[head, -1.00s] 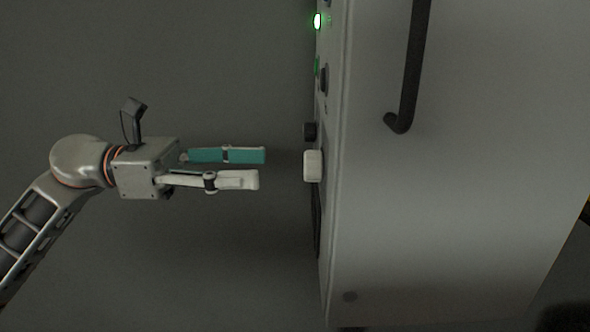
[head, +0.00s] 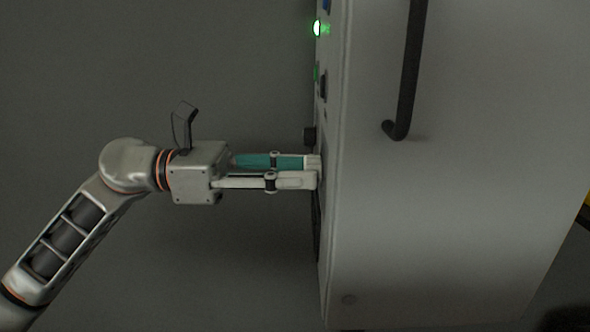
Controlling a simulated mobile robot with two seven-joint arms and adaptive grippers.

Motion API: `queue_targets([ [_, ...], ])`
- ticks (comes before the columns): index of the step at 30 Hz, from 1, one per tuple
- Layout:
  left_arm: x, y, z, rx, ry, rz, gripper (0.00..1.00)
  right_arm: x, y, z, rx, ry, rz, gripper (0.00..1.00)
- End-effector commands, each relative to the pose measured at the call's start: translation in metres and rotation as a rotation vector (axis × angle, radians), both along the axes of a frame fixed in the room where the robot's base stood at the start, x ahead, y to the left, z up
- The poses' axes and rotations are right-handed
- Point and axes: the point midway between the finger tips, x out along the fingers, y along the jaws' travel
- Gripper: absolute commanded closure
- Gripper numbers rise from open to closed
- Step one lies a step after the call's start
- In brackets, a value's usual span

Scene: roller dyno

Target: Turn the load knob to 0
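The load knob (head: 313,162), a pale knob, sticks out of the left face of the grey cabinet in the head view. My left gripper (head: 311,171) points right at it, with its teal finger and its white finger close together. The knob sits between the fingertips, and the gripper looks shut on it. The white finger covers the knob's lower part. The dial markings and the knob's pointer are hidden at this angle. My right gripper is out of view.
The grey cabinet (head: 450,230) fills the right side. A black knob (head: 309,136) sits just above the load knob. A green lamp (head: 317,28) glows higher up. A black handle (head: 408,75) is on the near face. The space left of the cabinet is clear.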

Motion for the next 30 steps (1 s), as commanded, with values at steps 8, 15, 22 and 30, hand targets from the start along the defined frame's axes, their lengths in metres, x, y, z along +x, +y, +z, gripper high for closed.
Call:
queue_targets([
  [8,0.0,0.0,0.0,0.0,0.004,0.0,0.92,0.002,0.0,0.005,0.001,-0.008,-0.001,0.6],
  [15,-0.001,0.001,0.003,0.001,0.06,0.002,0.91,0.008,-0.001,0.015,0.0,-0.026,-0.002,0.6],
  [22,-0.001,0.001,0.007,0.001,0.211,0.003,0.91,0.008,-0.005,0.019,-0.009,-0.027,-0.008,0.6],
  [30,-0.001,0.001,0.008,0.001,0.465,0.002,0.91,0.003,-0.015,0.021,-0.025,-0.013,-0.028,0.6],
])
